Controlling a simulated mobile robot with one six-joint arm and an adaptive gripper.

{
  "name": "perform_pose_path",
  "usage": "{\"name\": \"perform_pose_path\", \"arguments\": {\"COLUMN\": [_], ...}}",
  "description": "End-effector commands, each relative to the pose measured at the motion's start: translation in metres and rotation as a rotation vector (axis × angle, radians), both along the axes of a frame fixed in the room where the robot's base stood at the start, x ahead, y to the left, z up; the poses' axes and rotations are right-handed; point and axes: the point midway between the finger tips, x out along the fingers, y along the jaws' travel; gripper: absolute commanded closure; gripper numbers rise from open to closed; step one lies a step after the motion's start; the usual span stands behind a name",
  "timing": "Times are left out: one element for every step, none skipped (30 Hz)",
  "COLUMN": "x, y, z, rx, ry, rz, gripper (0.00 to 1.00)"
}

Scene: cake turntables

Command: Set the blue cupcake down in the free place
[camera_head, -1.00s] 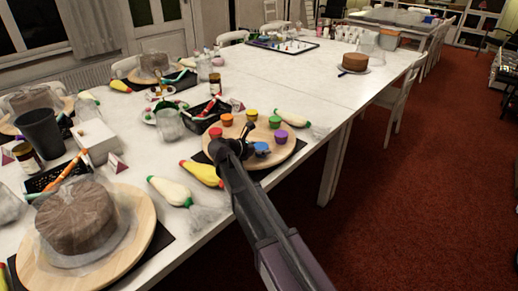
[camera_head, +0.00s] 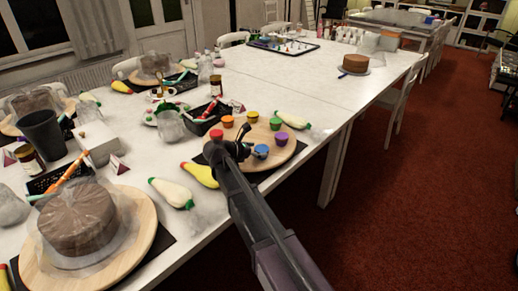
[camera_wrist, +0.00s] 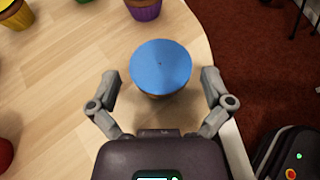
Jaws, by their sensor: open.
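The blue cupcake (camera_head: 261,152) stands upright on the round wooden turntable (camera_wrist: 62,85) near its front edge. In the wrist view its blue top (camera_wrist: 160,66) lies ahead of my palm, between the fingertip ends. My gripper (camera_wrist: 159,76) is open, one finger on each side, with a visible gap to the cupcake on both sides. In the head view my gripper (camera_head: 241,149) is at the left of the blue cupcake, and my arm hides part of the turntable's front.
Red (camera_head: 216,135), orange (camera_head: 227,121), yellow (camera_head: 252,116), green (camera_head: 275,123) and purple (camera_head: 281,138) cupcakes share the turntable. Piping bags (camera_head: 171,193) lie close by on the white table. The table behind the turntable is largely clear.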

Motion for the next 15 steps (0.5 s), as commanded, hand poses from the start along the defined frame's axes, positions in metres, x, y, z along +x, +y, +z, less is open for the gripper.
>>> {"name": "perform_pose_path", "arguments": {"x": [-0.005, -0.008, -0.012, -0.015, -0.018, -0.022, -0.025, -0.028, -0.032, -0.035, -0.037, -0.041, -0.044, -0.046, -0.049], "y": [0.005, 0.009, 0.013, 0.017, 0.02, 0.025, 0.029, 0.033, 0.037, 0.04, 0.044, 0.048, 0.051, 0.054, 0.057], "z": [0.006, 0.008, 0.01, 0.012, 0.014, 0.017, 0.019, 0.021, 0.024, 0.025, 0.027, 0.029, 0.031, 0.032, 0.034], "rx": [0.0, 0.0, 0.0, 0.0, 0.0, 0.0, 0.0, 0.0, 0.0, 0.0, 0.0, 0.0, 0.0, 0.0, 0.0], "ry": [0.0, 0.0, 0.0, -0.001, -0.001, 0.0, 0.0, 0.0, 0.0, 0.0, 0.0, 0.0, 0.0, 0.0, 0.0], "rz": [0.001, 0.001, 0.001, 0.002, 0.002, 0.001, 0.001, 0.001, 0.001, 0.001, 0.001, 0.001, 0.001, 0.001, 0.0], "gripper": [0.0, 0.0, 0.0, 0.0, 0.0, 0.0, 0.0, 0.0, 0.0, 0.0, 0.0, 0.0, 0.0, 0.0, 0.0]}}
